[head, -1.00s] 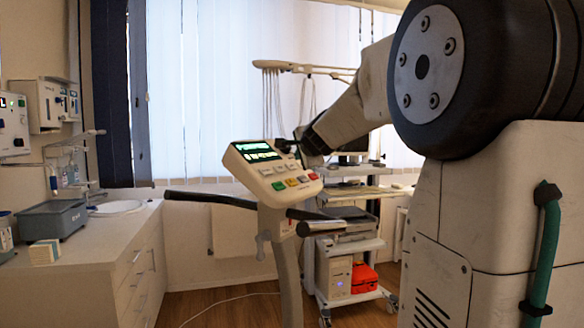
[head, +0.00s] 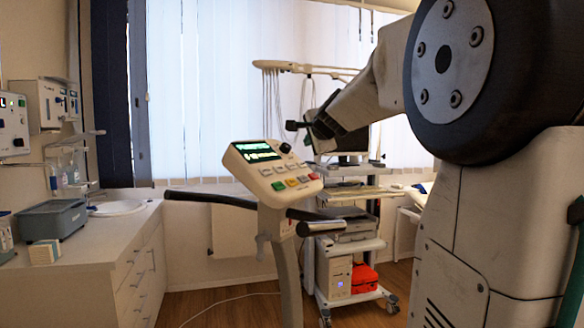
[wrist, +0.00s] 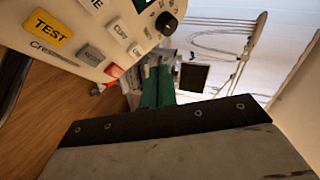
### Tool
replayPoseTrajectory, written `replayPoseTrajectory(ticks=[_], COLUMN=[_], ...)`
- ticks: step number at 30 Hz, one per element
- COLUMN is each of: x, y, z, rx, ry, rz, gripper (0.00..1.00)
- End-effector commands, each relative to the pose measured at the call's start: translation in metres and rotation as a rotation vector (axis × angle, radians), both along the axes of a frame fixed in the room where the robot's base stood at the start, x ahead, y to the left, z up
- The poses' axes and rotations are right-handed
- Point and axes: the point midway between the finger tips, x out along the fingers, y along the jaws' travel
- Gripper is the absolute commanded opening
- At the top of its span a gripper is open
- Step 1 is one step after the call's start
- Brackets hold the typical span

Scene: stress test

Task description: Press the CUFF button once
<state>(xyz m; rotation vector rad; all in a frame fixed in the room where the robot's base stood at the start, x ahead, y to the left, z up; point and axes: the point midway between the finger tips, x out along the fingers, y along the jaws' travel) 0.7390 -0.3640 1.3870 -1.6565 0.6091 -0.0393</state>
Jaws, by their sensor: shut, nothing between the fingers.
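The cream control panel (head: 272,172) stands on a post, with a lit screen, a black knob, a row of pale buttons and coloured buttons below. In the wrist view, a pale button (wrist: 120,30) has lettering that may read CUFF, too small to be sure. A yellow TEST button (wrist: 49,29) and a red button (wrist: 114,71) are near it. My gripper (head: 292,126) is shut and empty, above the panel's upper right and apart from it. Its green fingers (wrist: 157,88) also show in the wrist view, to the right of the panel's edge.
Black handlebars (head: 210,199) extend either side of the panel post. A wheeled cart (head: 345,238) with a monitor stands behind on the right. Wooden floor lies open between.

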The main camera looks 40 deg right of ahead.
Motion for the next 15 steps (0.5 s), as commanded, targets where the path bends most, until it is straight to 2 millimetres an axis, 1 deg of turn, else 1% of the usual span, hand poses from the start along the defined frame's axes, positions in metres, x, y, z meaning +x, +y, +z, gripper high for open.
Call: replayPoseTrajectory(ticks=[1,15], x=[-0.003,-0.026], y=[-0.001,-0.007], z=[0.004,0.034], rx=[-0.001,-0.001], ry=[-0.002,-0.001], rz=[-0.001,-0.002], gripper=[0.0,0.0])
